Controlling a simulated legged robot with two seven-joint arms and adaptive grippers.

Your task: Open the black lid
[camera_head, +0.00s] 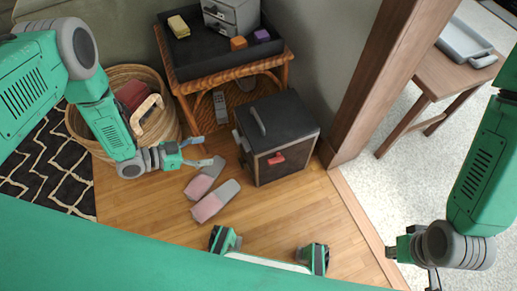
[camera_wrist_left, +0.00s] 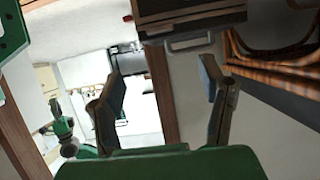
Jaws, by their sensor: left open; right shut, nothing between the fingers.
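The black lid (camera_head: 288,112) is the flat top of a dark box (camera_head: 262,172) on the wood floor, and it appears closed. A dark bar handle (camera_head: 258,122) lies along its left part, and a red handle (camera_head: 277,160) is on the box's front. My left gripper (camera_head: 202,151) is open and empty, left of the box and apart from it. In the left wrist view its two fingers (camera_wrist_left: 162,70) are spread, with a dark box-like thing with a handle (camera_wrist_left: 188,43) beyond them. My right gripper (camera_head: 432,279) is shut at the lower right, partly cut off.
A pair of slippers (camera_head: 205,187) lies on the floor below my left gripper. A wicker basket (camera_head: 75,122) stands at left. A wicker table (camera_head: 230,70) with a black tray (camera_head: 188,68) stands behind. A wooden post (camera_head: 385,70) rises right of the box.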

